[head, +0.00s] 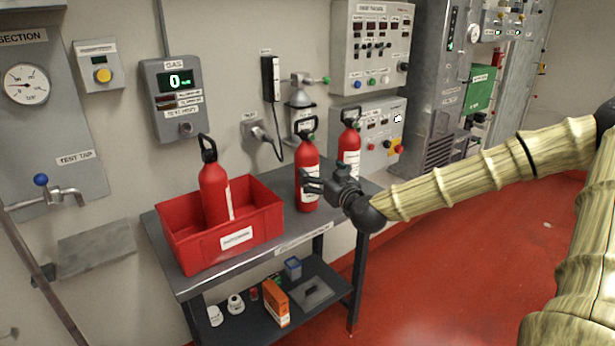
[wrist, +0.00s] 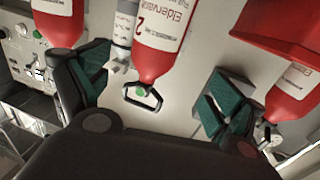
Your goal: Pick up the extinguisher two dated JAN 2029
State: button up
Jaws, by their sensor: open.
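Three red extinguishers with black handles show in the head view. The middle one (head: 307,170) stands upright on the grey bench. In the wrist view, which is upside down, the extinguisher marked 2 (wrist: 163,45) shows between the fingers, with its black handle loop below. Its date cannot be read. My gripper (head: 313,183) is open in front of the middle extinguisher, its fingers overlapping the body in the head view. In the wrist view my gripper (wrist: 158,92) has its green-padded fingers apart on either side of that extinguisher, without clear contact.
Another extinguisher (head: 215,190) stands in a red crate (head: 183,252) at the bench's left. A third (head: 349,150) stands at the right, close beside the middle one. A wall-mounted corded device (head: 270,78) and panels are behind. The lower shelf holds an orange box (head: 276,303).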

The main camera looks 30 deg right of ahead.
aim_at(313, 161)
jog(key=shift+w+d+r, duration=0.1)
jog(key=shift+w+d, duration=0.05)
jog(key=shift+w, duration=0.75)
jog(key=shift+w+d+r, duration=0.1)
jog(key=shift+w+d, duration=0.1)
jog(key=shift+w, duration=0.75)
jog(key=shift+w+d+r, duration=0.1)
jog(key=shift+w+d, duration=0.05)
jog(key=shift+w, duration=0.75)
jog(key=shift+w+d+f+p, duration=0.1)
jog(key=shift+w+d+p, duration=0.15)
jog(key=shift+w, duration=0.55)
jog(key=shift+w+d+p, duration=0.25)
jog(key=shift+w, duration=0.5)
jog(key=shift+w+d, duration=0.1)
jog(key=shift+w, duration=0.95)
jog(key=c, duration=2)
jog(key=shift+r, duration=0.25)
grip_shut()
jog(key=shift+w+f, duration=0.1)
